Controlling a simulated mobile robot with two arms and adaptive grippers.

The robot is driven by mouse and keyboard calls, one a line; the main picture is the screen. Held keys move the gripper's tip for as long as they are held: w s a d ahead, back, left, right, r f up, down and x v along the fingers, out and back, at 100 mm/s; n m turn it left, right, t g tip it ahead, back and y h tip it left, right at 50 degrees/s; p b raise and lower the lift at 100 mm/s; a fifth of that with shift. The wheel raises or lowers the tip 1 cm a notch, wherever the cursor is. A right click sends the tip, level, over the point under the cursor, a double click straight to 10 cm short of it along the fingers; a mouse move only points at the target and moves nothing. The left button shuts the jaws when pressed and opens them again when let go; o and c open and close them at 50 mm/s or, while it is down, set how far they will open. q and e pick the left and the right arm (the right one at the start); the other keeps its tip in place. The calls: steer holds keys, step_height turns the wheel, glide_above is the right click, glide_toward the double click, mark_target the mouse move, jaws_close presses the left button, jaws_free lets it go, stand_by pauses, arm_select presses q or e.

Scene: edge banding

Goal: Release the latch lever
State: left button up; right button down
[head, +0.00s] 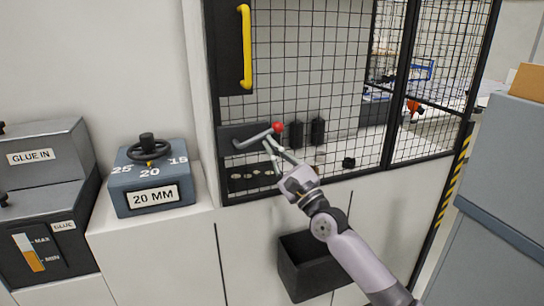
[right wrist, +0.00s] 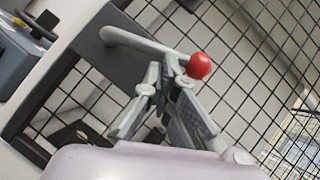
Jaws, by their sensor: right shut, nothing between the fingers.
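The latch lever (head: 256,137) is a grey bar with a red ball knob (head: 278,128) on its right end. It sits on a dark latch plate (head: 229,133) at the mesh door, rising slightly to the right. My right gripper (head: 269,146) is shut and empty, its fingertips just below the lever near the knob. In the right wrist view the fingertips (right wrist: 165,67) are close together beside the lever bar (right wrist: 145,42), left of the red knob (right wrist: 200,66). I cannot tell whether they touch the bar. My left gripper is out of view.
A yellow handle (head: 245,46) is on a dark panel above the latch. A box with a 20 MM label (head: 155,195) and a dial stands left, beside the glue unit (head: 45,157). A dark open bin (head: 305,272) hangs below, and a grey cabinet (head: 515,160) stands right.

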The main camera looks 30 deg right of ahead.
mark_target(268, 132)
steer(key=shift+w+a+r+n+g+y+p, duration=0.2)
steer(key=shift+r+n+g+y, duration=0.5)
steer(key=shift+n, duration=0.8)
steer(key=shift+s+a+r+n+g+y+p, duration=0.1)
steer(key=shift+r+n+g+y+p, duration=0.4)
steer(key=shift+n, duration=1)
steer(key=shift+w+a+r+n+g+y+p, duration=0.15)
steer(key=shift+r+n+g+y, duration=0.7)
steer(key=shift+n, duration=0.65)
steer(key=shift+s+r, duration=0.1)
steer(key=shift+r, duration=0.05)
